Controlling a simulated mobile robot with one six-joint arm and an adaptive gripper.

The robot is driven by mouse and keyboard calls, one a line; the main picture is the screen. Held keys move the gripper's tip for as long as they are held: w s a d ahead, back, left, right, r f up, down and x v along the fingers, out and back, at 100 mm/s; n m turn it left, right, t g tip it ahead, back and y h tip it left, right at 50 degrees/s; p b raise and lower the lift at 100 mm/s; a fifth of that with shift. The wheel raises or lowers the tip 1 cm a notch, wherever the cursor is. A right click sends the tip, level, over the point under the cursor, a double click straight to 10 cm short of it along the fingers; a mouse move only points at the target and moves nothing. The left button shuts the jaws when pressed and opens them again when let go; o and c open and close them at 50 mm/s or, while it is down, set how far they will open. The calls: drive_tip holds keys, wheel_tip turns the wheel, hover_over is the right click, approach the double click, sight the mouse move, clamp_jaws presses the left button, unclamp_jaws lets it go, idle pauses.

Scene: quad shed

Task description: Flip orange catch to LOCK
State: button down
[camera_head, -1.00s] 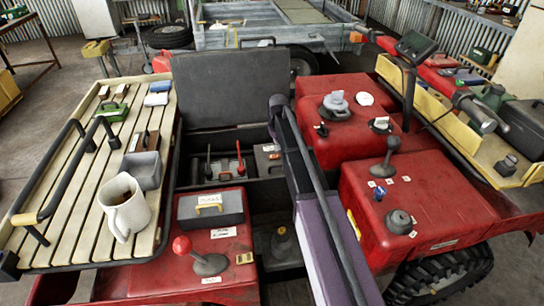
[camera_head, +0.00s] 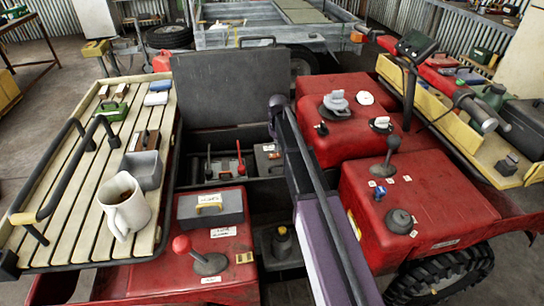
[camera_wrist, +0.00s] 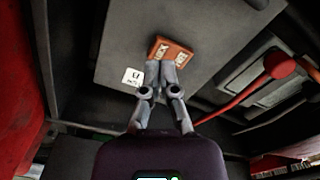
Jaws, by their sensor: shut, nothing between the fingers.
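The orange catch (camera_wrist: 172,49) shows in the wrist view, on a flat grey panel (camera_wrist: 215,25). It is a short orange-brown block with two pale marks, too small to read. My gripper (camera_wrist: 161,68) has its fingers together, with nothing seen between them. The fingertips are at the lower edge of the catch and overlap it in the picture; I cannot tell whether they touch.
A white label (camera_wrist: 133,77) is on the panel left of the catch. A red lever (camera_wrist: 240,100) lies close on the right, by a grey unit (camera_wrist: 262,80). In the head view, a raised dark lid (camera_head: 225,90), red bodywork (camera_head: 420,205) and a slatted rack (camera_head: 75,215) surround the bay.

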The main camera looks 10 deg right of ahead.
sight(278, 155)
drive_tip(key=shift+f+b, duration=1.3)
drive_tip(key=shift+f, duration=0.05)
idle(1.1)
drive_tip(key=shift+r, duration=0.1)
drive_tip(key=shift+r+p, duration=3.45)
drive_tip(key=shift+p, duration=0.1)
drive_tip(key=shift+s, duration=0.1)
drive_tip(key=s+r+m+p, duration=0.3)
drive_tip(key=s, duration=1.1)
drive_tip(key=s+r+m+p, duration=0.3)
drive_tip(key=s, duration=1.2)
drive_tip(key=shift+a+r, duration=0.25)
drive_tip(key=shift+a, duration=0.05)
